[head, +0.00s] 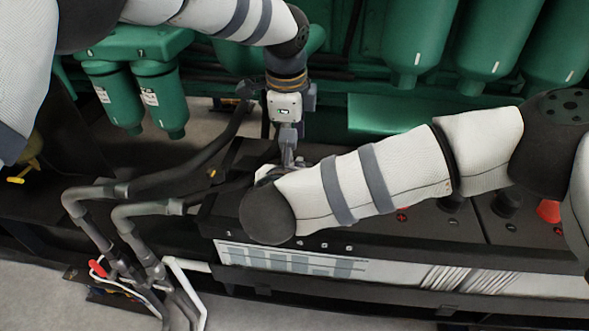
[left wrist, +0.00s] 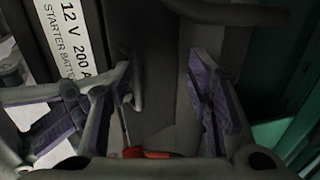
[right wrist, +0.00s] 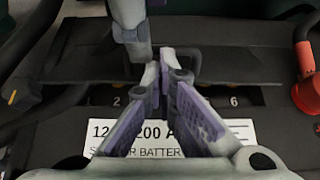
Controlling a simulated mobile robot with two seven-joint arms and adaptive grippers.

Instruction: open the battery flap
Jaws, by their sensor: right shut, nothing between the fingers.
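A battery with a white label (right wrist: 170,135) reading 12 V 200 A sits below my right gripper (right wrist: 160,72), whose fingers are shut and empty above the label. A dark flat panel (right wrist: 90,66), seemingly the flap, lies beyond the cell numbers; I cannot tell its tilt. In the left wrist view the label (left wrist: 66,40) is at the left and a dark surface (left wrist: 165,115) lies beneath. My left gripper (left wrist: 165,75) has its fingers apart, with nothing clearly between them. In the head view the left gripper (head: 288,150) points down; my right forearm hides much of the right gripper and battery.
A red-orange terminal cap (right wrist: 306,95) stands right of the label. Thick dark pipes (head: 150,205) run at the left. Green filters (head: 160,100) and larger green cylinders (head: 415,45) stand behind. More battery tops with a red cap (head: 548,210) are at the right. My grippers are close together.

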